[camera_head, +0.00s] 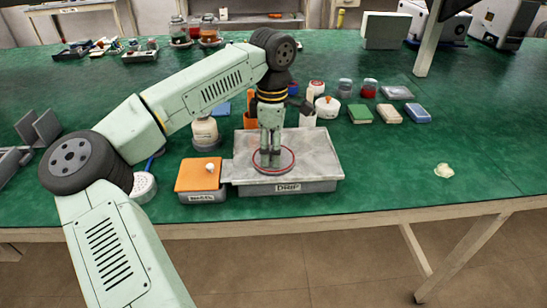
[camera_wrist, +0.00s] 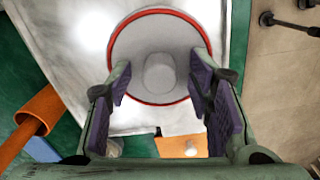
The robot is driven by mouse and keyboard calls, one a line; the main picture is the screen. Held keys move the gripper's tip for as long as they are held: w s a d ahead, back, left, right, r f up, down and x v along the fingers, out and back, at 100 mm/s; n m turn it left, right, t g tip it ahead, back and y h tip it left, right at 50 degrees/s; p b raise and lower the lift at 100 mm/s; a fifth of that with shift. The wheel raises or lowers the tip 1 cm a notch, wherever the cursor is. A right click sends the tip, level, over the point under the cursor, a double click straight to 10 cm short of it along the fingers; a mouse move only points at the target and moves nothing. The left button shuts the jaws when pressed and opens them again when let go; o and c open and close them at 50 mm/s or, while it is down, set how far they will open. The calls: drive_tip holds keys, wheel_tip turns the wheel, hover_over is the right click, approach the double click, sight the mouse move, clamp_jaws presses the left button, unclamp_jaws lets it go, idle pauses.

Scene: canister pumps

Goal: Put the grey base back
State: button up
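A round grey piece with a red rim (camera_head: 288,165), which I take to be the grey base, lies on the grey tray labelled DRIP (camera_head: 325,170). In the wrist view, the grey base (camera_wrist: 130,48) shows a short raised knob at its middle. My gripper (camera_head: 270,160) points straight down over it. In the wrist view, my gripper (camera_wrist: 159,80) has its fingers apart, one on each side of the knob, with gaps between. Whether the fingertips touch the disc is unclear.
An orange-topped box (camera_head: 200,175) with a small white knob stands left of the tray. A cream canister (camera_head: 205,134) stands behind it. Orange and white holders, jars and coloured blocks (camera_head: 360,114) stand behind the tray. The green table (camera_head: 480,150) is mostly clear at right, except for a pale blob (camera_head: 444,171).

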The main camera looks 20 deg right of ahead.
clamp_jaws()
idle(0.4)
drive_tip(key=shift+r, duration=0.2)
